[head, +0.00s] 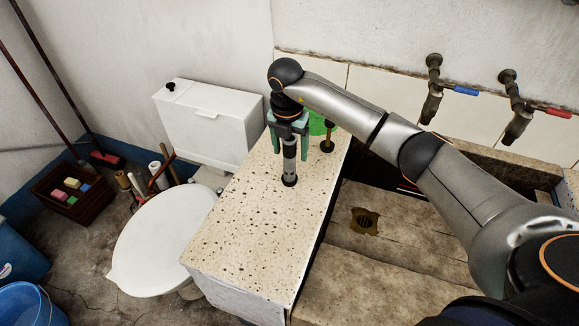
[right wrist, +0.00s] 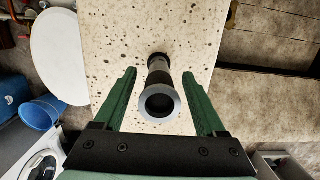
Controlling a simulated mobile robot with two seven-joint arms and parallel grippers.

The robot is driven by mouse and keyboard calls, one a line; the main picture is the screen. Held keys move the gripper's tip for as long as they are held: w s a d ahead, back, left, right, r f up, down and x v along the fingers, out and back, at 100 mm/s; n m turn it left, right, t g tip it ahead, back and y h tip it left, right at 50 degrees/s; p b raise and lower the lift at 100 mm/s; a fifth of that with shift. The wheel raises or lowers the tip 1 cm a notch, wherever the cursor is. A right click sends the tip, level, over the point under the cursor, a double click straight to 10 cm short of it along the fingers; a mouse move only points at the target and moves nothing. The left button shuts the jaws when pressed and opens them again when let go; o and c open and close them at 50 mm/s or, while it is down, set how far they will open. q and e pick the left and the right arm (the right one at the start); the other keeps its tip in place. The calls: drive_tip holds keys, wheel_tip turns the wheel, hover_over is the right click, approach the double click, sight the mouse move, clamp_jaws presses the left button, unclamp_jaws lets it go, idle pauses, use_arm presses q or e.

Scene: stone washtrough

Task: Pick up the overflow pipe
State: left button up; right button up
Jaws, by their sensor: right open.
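The overflow pipe (head: 289,172) is a grey tube with a dark lower end, standing upright on the speckled stone slab. In the right wrist view the pipe (right wrist: 160,86) shows its open round top toward the camera. My right gripper (head: 288,154) is open and points down over the pipe. In the right wrist view its green fingers (right wrist: 160,74) stand to either side of the pipe, with a gap on both sides. My left gripper is not in view.
A dark brass piece (head: 327,138) stands close right of the gripper, by a green item (head: 316,124). The stone trough with a drain (head: 364,221) lies right of the slab (head: 255,226). A toilet (head: 160,240) is left. Wall taps (head: 432,90) are at the back right.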

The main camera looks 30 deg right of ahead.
drive_tip(key=shift+c, duration=0.3)
clamp_jaws()
idle(1.1)
